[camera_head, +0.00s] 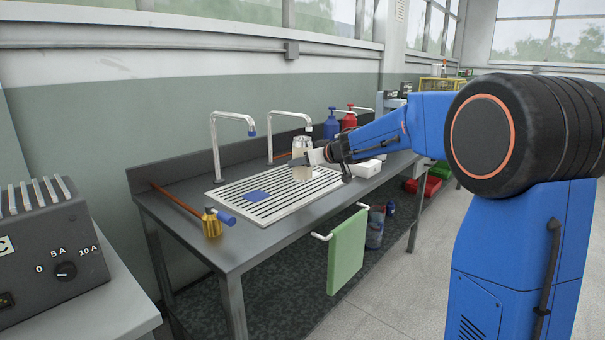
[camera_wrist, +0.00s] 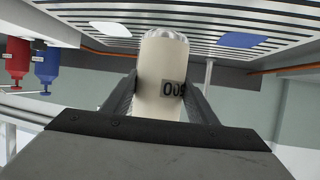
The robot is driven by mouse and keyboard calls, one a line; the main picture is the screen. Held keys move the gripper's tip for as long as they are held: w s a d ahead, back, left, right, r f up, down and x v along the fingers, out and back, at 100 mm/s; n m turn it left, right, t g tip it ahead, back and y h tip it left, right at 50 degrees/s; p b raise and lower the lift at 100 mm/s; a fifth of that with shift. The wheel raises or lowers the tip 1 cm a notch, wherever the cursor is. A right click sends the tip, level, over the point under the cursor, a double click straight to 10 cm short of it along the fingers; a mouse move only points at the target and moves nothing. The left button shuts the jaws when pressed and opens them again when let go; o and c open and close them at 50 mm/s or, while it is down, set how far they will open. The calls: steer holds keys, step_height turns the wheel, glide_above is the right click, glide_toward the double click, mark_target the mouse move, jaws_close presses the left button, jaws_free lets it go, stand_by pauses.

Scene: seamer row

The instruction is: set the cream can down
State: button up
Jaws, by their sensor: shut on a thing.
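The cream can (camera_wrist: 162,85) is between the two fingers of my gripper (camera_wrist: 165,100) in the wrist view, with a dark label reading partly "00". In the head view the can (camera_head: 302,173) is small and pale at the tip of my gripper (camera_head: 318,160). My gripper is shut on it, over or at the slatted white drain tray (camera_head: 225,192) on the grey bench. I cannot tell whether the can touches the slats. A blue flat piece (camera_head: 256,196) lies on the tray. The fingers hide part of the can.
Two taps (camera_head: 217,140) arch over the bench (camera_head: 290,236). A clear jar (camera_head: 301,146) stands behind the gripper. Blue (camera_head: 331,124) and red (camera_head: 349,119) bottles are at the back. A green towel (camera_head: 347,252) hangs in front.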

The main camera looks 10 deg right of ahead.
mark_target(309, 170)
steer(key=shift+f, duration=1.95)
steer(key=o, duration=1.3)
steer(key=shift+f, duration=0.1)
steer(key=shift+s+d+r, duration=0.2)
steer(key=shift+s+r, duration=0.1)
steer(key=v, duration=1.1)
steer(key=shift+s, duration=0.1)
steer(key=shift+d+r, duration=0.1)
